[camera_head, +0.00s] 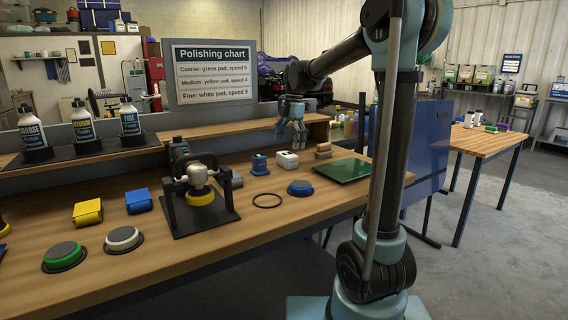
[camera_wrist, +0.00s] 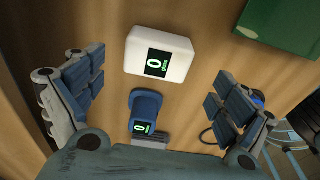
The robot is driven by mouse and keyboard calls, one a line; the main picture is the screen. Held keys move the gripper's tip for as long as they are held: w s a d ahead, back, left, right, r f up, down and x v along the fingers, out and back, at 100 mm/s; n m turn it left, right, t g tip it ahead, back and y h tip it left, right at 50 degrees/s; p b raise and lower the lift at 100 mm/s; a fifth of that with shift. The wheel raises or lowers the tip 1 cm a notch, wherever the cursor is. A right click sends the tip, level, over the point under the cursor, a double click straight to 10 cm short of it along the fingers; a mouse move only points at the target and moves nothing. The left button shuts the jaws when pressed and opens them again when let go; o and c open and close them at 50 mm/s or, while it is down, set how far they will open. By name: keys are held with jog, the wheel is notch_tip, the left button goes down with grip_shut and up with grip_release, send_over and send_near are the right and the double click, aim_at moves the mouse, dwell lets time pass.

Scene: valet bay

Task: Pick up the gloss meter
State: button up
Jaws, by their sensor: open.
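Two small meters with lit displays reading 0 stand on the bench. One is a white box (camera_head: 287,160); the other is a blue upright device (camera_head: 259,164) just to its left. In the wrist view, the white box (camera_wrist: 160,54) lies ahead of and between the spread fingers, and the blue device (camera_wrist: 146,112) is nearer the palm. Neither meter appears touched by the fingers.
A green panel (camera_head: 342,170) lies right of the white box, with brown blocks (camera_head: 323,151) behind. A blue-rimmed disc (camera_head: 300,188) and black ring (camera_head: 267,201) lie in front. A polisher on a black stand (camera_head: 201,196) is to the left. A raised shelf (camera_head: 237,131) runs behind.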

aim_at(287, 153)
jog(key=shift+s+a+f, duration=0.1)
jog(key=shift+a+f, duration=0.1)
jog(key=shift+f, duration=1.25)
jog(key=shift+a+f, duration=0.15)
jog(key=shift+f, duration=1.25)
jog(key=c, duration=1.2)
